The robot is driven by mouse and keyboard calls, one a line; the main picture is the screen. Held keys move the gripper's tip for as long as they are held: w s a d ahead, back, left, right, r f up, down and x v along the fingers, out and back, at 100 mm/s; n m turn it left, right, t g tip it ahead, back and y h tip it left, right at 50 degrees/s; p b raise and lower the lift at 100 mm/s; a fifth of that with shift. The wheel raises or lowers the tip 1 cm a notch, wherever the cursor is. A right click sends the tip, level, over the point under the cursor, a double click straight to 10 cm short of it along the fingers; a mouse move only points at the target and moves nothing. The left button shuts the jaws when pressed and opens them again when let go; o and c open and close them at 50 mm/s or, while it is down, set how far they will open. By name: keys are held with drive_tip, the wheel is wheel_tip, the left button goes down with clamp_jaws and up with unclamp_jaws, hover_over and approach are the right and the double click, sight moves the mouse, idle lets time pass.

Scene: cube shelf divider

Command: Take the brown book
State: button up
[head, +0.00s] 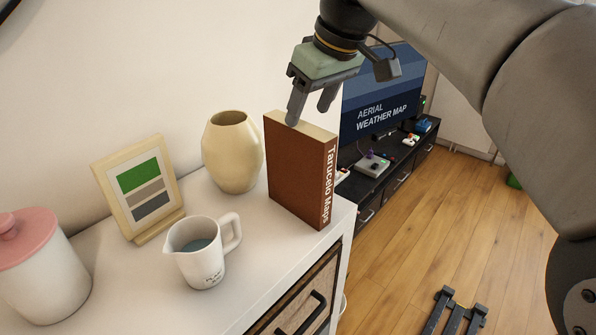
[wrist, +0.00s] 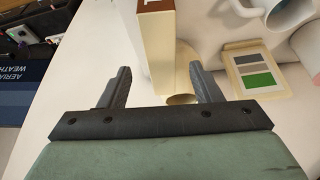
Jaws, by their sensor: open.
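The brown book (head: 300,172) stands upright on the white cabinet top near its right end, with "Tarucelo Maps" on its spine. My gripper (head: 311,108) is above the book's top edge, pointing down, with its fingers apart. In the head view, one fingertip overlaps the top of the book; I cannot tell if it touches. In the wrist view, the book (wrist: 157,50) shows its pale page edge and brown cover between and beyond the two fingers of my gripper (wrist: 163,82). Nothing is held.
On the white cabinet (head: 265,262) stand a cream vase (head: 232,152) close behind the book, a white pitcher (head: 200,255), a framed picture (head: 138,188) and a pink-lidded jar (head: 38,268). A television (head: 380,95) stands beyond on a dark console (head: 392,178).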

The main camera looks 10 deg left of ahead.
sight(298, 138)
drive_tip(key=p+x, duration=0.1)
drive_tip(key=x, duration=0.5)
drive_tip(key=shift+a+f, duration=0.2)
drive_tip(key=shift+f, duration=0.05)
drive_tip(key=shift+w+a+f, duration=0.15)
drive_tip(key=shift+f, duration=0.2)
drive_tip(key=shift+f, duration=0.25)
clamp_jaws()
